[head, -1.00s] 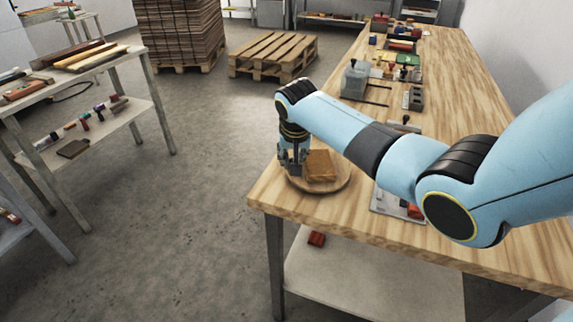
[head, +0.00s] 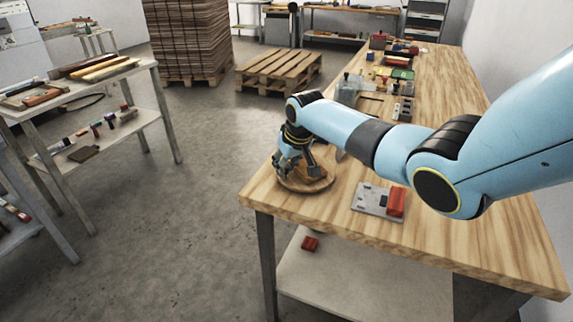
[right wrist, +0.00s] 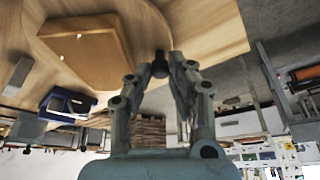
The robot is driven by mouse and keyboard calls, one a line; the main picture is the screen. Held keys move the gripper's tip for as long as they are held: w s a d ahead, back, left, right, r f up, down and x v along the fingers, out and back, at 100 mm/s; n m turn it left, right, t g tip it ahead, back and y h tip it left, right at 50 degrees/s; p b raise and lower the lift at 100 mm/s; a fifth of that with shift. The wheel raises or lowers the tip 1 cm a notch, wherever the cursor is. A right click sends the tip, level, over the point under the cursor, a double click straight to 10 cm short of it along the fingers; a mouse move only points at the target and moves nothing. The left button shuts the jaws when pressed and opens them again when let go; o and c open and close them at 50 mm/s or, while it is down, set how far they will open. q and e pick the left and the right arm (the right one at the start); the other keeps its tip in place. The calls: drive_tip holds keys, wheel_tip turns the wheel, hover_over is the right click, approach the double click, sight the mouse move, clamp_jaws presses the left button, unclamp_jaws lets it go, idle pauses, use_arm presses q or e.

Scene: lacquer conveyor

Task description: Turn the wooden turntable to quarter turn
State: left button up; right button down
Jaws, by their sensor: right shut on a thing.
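The round wooden turntable (head: 290,184) lies on the near left corner of the wooden workbench. A brown wooden block (head: 315,184) sits on it, partly hidden by my right gripper (head: 285,166). In the right wrist view, the turntable (right wrist: 185,18) and block (right wrist: 88,52) fill the top. There my right gripper (right wrist: 160,65) is shut on a small dark knob (right wrist: 160,60) near the turntable's rim. The knob is hidden in the head view. My left gripper is not in view.
A grey plate with a red block (head: 397,202) lies right of the turntable. Grey fixtures (head: 348,90) and several small items stand farther along the workbench (head: 470,240). My right arm passes over it. A shelf (head: 70,85) stands left, across clear floor.

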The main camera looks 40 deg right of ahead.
sight(293, 184)
drive_tip(key=shift+s+n+y+p, duration=0.45)
drive_tip(key=shift+s+n, duration=0.1)
drive_tip(key=shift+n, duration=0.45)
drive_tip(key=shift+s+n, duration=0.4)
drive_tip(key=shift+n, duration=0.3)
drive_tip(key=shift+s+d+n+y, duration=0.25)
drive_tip(key=shift+s+n+y, duration=0.3)
drive_tip(key=shift+n, duration=0.45)
drive_tip(key=shift+s+d+n+y, duration=0.25)
drive_tip(key=shift+s+n, duration=0.2)
drive_tip(key=shift+n, duration=0.45)
drive_tip(key=shift+s, duration=0.1)
